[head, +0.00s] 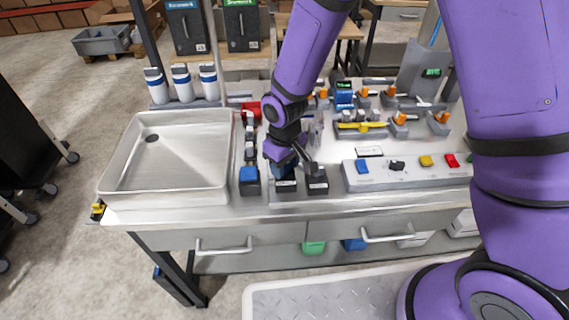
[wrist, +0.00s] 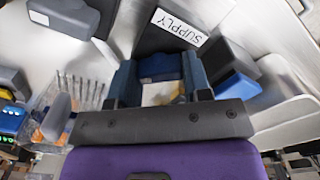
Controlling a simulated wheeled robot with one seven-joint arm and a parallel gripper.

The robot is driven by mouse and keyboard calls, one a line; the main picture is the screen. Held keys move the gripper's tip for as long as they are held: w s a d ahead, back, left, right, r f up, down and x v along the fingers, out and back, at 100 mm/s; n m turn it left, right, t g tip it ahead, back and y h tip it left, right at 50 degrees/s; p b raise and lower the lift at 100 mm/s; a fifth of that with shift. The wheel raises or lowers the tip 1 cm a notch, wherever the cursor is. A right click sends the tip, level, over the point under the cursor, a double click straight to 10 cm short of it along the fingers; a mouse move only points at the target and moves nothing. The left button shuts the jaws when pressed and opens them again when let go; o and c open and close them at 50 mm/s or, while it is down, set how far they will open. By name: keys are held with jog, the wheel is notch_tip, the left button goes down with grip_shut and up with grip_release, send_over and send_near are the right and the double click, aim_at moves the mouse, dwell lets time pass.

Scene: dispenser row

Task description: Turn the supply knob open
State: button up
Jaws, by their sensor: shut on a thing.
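The supply knob (wrist: 160,67) is a blue piece between my fingers in the wrist view, mostly covered by them. It sits against a dark block (wrist: 165,42) with a white label reading SUPPLY (wrist: 180,25), upside down in this view. My gripper (wrist: 160,78) is shut on the knob, with one finger on each side. In the head view my gripper (head: 286,168) points down at the dark station at the bench's front, and hides most of the knob. The knob's exact turn angle cannot be told.
A dark block with a blue top (head: 249,174) stands just left of my gripper, and another labelled dark block (head: 317,182) just right. A metal sink tray (head: 125,172) lies further left. A button panel (head: 408,173) and several orange-handled valves stand to the right.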

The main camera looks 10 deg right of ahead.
jog(key=n, duration=0.5)
jog(key=shift+n, duration=2.5)
jog(key=o, duration=0.9)
jog(key=shift+r, duration=0.1)
notch_tip(320, 180, up, 11)
jog(key=shift+f, duration=0.2)
